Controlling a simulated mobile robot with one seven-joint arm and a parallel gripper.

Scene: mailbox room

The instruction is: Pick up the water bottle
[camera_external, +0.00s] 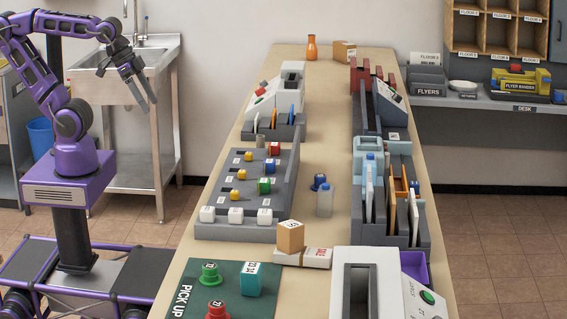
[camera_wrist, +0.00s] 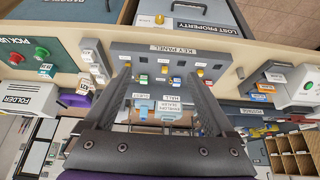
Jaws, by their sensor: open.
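The water bottle (camera_external: 324,201) is small, translucent and pale, with a blue cap. My gripper (camera_external: 149,105) is open and empty, raised in front of the sink at the left, well apart from the bottle. In the wrist view my two fingers (camera_wrist: 158,75) are spread, with the key panel (camera_wrist: 165,55) beyond them. I cannot make out the bottle for certain in the wrist view.
Grey racks (camera_external: 406,190) line the table's right side. A tan block (camera_external: 290,236) on a white box (camera_external: 304,258) stands in front of the bottle. The green PICK UP mat (camera_external: 232,288) is at the near left. A strip of table past the bottle is clear.

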